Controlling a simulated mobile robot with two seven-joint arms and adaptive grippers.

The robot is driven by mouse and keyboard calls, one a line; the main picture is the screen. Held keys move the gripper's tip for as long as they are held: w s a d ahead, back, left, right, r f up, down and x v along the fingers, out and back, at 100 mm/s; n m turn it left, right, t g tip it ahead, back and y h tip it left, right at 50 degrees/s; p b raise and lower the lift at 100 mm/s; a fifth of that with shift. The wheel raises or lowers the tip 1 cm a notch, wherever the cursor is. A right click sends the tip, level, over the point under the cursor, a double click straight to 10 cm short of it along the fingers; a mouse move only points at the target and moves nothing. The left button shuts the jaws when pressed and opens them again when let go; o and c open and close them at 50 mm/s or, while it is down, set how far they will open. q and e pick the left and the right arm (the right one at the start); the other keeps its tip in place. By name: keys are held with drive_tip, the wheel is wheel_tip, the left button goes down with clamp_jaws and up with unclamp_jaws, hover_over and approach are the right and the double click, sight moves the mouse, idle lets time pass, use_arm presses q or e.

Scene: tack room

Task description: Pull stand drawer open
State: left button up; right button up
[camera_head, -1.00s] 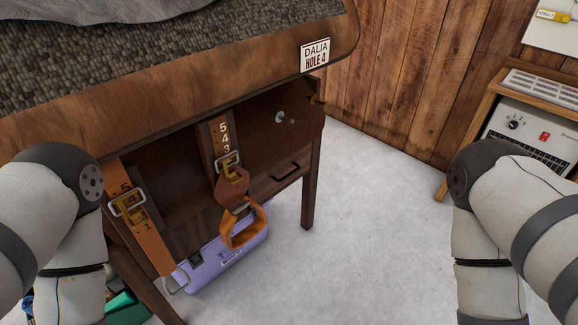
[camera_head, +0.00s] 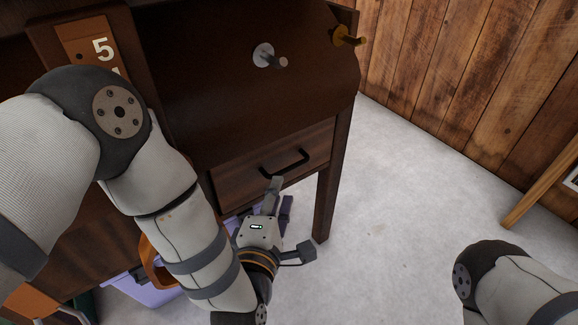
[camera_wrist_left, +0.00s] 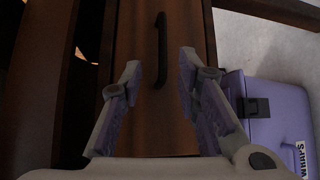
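The stand drawer (camera_head: 240,180) is a dark brown wooden front under the stand, and it looks shut. Its black bar handle (camera_head: 285,164) is on the front. My left gripper (camera_head: 281,190) is just below and in front of the handle in the head view. In the left wrist view the left gripper (camera_wrist_left: 160,75) is open, its two fingers apart on either side of the handle's line. The handle (camera_wrist_left: 161,48) shows between and beyond the fingertips, with nothing held. My right arm shows at the lower right, but its gripper is out of view.
The stand's leg (camera_head: 331,190) is just right of the drawer. A metal knob (camera_head: 270,56) and a brass hook (camera_head: 347,37) stick out above.

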sight(286, 172)
use_arm(q)
drive_tip(key=b+x, duration=0.1)
drive_tip(key=x, duration=0.4)
drive_tip(key=b+x, duration=0.1)
drive_tip(key=x, duration=0.2)
drive_tip(key=shift+w+f+b, duration=0.25)
drive_tip(key=shift+f+b, duration=0.05)
drive_tip(key=shift+b, duration=0.05)
drive_tip(key=shift+w+d, duration=0.1)
drive_tip(key=shift+w, duration=0.15)
clamp_jaws()
